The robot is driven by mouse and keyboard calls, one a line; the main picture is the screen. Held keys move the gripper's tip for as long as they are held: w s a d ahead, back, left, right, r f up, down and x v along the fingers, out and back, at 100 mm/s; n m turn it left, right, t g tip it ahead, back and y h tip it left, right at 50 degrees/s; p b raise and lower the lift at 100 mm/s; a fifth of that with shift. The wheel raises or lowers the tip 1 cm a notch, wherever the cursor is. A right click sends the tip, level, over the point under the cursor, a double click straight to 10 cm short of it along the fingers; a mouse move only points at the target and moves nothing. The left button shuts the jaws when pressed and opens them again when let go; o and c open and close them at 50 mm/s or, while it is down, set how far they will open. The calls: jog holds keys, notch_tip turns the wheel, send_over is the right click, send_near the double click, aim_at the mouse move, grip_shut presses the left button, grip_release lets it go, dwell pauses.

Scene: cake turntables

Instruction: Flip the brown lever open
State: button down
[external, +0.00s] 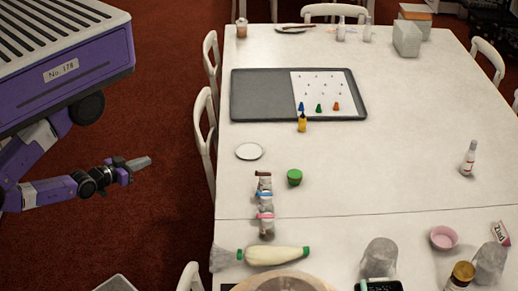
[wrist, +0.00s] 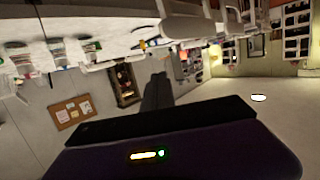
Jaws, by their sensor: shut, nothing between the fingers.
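The brown lever (external: 263,174) looks like a small dark brown bar on the farthest of a short row of jars near the table's left edge. Nearer jars in the row carry a blue part (external: 264,194) and a pink part (external: 265,215). Whether the brown lever is up or down is too small to tell. My gripper (external: 148,161) is shut and empty, left of the table and well apart from the lever. In the wrist view its dark fingers (wrist: 158,92) are together; that view looks upside down, and the lever cannot be made out in it.
The white table (external: 420,170) fills the right side, with white chairs (external: 204,120) along its left edge. Near the jars are a green pot (external: 294,177), a white disc (external: 249,151) and a piping bag (external: 275,255). A grey tray (external: 262,95) lies farther back.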

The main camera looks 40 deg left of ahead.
jog(key=w+a+r+m+t+h+p, duration=0.1)
jog(key=w+r+m+t, duration=0.3)
jog(key=w, duration=0.5)
jog(key=w+a+r+m+t+h+p, duration=0.1)
jog(key=w+a+r+m+t+p, duration=0.15)
jog(key=w+r, duration=0.45)
jog(key=w+d+r+m+g+h, duration=0.1)
jog(key=w+d+m+g+h, duration=0.15)
jog(key=w+m+h, duration=0.55)
jog(key=w+d+r+m+g+h, duration=0.1)
jog(key=w+d+m+h, duration=0.4)
jog(key=m, duration=0.5)
jog(key=w+d+f+m+g+h+p, duration=0.25)
jog(key=w+f+m+g, duration=0.35)
jog(key=w+m+g, duration=0.4)
jog(key=s+f+m+g+y, duration=0.1)
jog(key=s+f+g+y, duration=0.2)
jog(key=s+f+g, duration=0.5)
notch_tip(320, 180, down, 3)
jog(key=shift+s+d+r+b, duration=0.1)
jog(key=shift+s+d+b, duration=0.3)
jog(key=shift+s, duration=0.7)
